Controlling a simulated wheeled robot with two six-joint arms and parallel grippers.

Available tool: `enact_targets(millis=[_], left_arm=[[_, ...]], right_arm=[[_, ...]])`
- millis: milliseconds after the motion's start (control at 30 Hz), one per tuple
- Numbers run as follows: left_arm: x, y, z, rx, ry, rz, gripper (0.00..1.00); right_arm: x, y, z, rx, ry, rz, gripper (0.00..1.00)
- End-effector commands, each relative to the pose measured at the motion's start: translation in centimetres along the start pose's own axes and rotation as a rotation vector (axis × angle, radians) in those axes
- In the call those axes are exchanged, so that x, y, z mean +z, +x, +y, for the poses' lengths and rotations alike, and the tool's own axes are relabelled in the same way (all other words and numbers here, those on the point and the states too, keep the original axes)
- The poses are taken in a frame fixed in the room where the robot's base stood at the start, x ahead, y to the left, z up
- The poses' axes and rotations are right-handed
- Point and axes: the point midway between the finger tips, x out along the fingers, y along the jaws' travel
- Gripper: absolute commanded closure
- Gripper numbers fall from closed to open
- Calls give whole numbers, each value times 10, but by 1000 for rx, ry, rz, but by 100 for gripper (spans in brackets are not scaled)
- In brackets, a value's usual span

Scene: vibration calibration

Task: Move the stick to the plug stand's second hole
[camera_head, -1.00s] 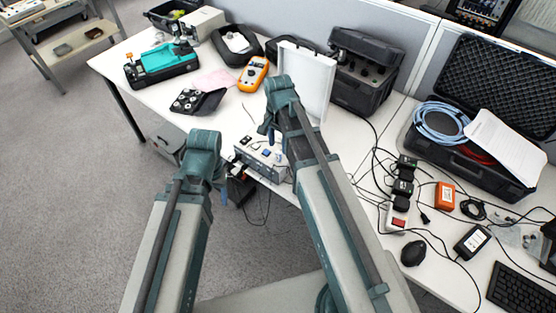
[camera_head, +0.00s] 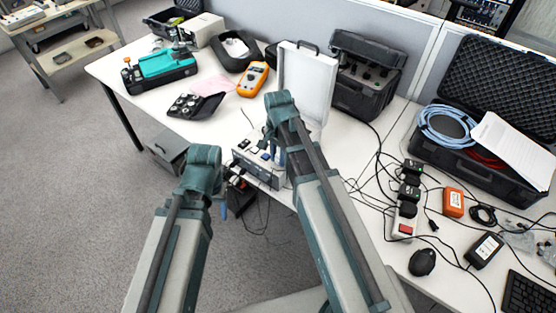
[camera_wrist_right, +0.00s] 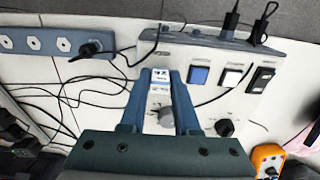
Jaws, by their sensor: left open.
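A grey box with a pale switch panel (camera_wrist_right: 225,100) fills the middle of the right wrist view; in the head view this box (camera_head: 258,170) stands at the desk's front edge, partly behind my right arm. A blue-grey strip with a row of hexagonal holes (camera_wrist_right: 40,41), probably the plug stand, lies at the upper left, a black plug-like piece (camera_wrist_right: 88,48) at its right end. My right gripper (camera_wrist_right: 162,76) is open over the panel. A grey knob (camera_wrist_right: 166,117) shows between its fingers; contact is unclear. My left gripper (camera_head: 222,203) is open and empty below the desk front. I cannot identify the stick.
An open white case lid (camera_head: 305,85) stands behind the box. Power adapters, cables and a mouse (camera_head: 422,262) crowd the right. Grey floor is free at left.

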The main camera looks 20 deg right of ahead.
Motion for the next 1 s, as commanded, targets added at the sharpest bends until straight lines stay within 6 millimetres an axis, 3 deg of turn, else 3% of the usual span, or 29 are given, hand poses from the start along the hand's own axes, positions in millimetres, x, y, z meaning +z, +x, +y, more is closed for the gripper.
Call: enact_targets(millis=[33,133,167,1000], left_arm=[[0,0,0,0,0,0,39],[0,0,0,0,0,0,39],[0,0,0,0,0,0,39],[0,-5,0,0,0,0,39]], right_arm=[[0,0,0,0,0,0,81],[0,0,0,0,0,0,99],[0,0,0,0,0,0,100],[0,-5,0,0,0,0,100]])
